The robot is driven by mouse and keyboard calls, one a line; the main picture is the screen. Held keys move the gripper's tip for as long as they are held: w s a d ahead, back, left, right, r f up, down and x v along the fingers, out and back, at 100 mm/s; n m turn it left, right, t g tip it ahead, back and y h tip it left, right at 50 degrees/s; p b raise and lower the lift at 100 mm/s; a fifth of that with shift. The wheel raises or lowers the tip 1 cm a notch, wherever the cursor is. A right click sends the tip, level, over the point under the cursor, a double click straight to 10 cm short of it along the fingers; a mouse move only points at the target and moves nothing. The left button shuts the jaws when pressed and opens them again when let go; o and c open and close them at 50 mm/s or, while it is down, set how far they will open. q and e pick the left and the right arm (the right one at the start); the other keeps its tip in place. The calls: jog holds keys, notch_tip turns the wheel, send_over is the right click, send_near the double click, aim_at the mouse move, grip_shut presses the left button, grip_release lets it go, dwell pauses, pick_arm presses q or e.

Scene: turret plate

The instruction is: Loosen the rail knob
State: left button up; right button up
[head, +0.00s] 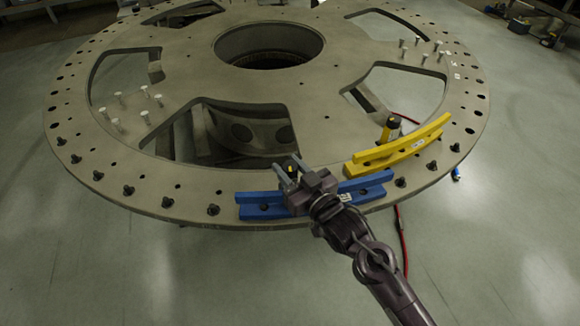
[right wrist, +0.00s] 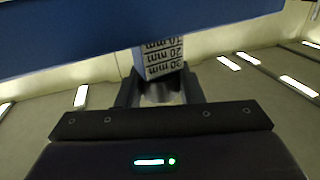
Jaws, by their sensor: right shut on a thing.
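The blue rail (head: 262,206) lies along the near rim of the round turret plate (head: 150,190). My right gripper (head: 290,168) is over the middle of this rail, shut on the rail knob (head: 292,166), a small dark piece with a bit of yellow. The gripper hides the rail's middle and most of the knob. In the right wrist view the blue rail (right wrist: 120,32) crosses the top, and a scale block (right wrist: 163,60) marked 10, 20 and 30 mm shows by the jaws. The knob cannot be made out there. My left gripper is not in view.
A yellow rail (head: 400,150) with a black-and-yellow knob (head: 391,128) sits on the rim to the right. Dark bolts (head: 213,210) line the rim, and pale pins (head: 118,124) stand on the plate. A red cable (head: 401,240) hangs below.

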aim_at(295, 175)
jog(key=o, duration=1)
jog(key=shift+c, duration=0.2)
jog(key=b+v, duration=0.1)
jog(key=v, duration=0.5)
jog(key=shift+s+d+f+b, duration=0.1)
jog(key=shift+s+d+b, duration=0.2)
jog(key=shift+b, duration=0.1)
jog(key=shift+s+d, duration=0.25)
jog(key=shift+s, duration=0.2)
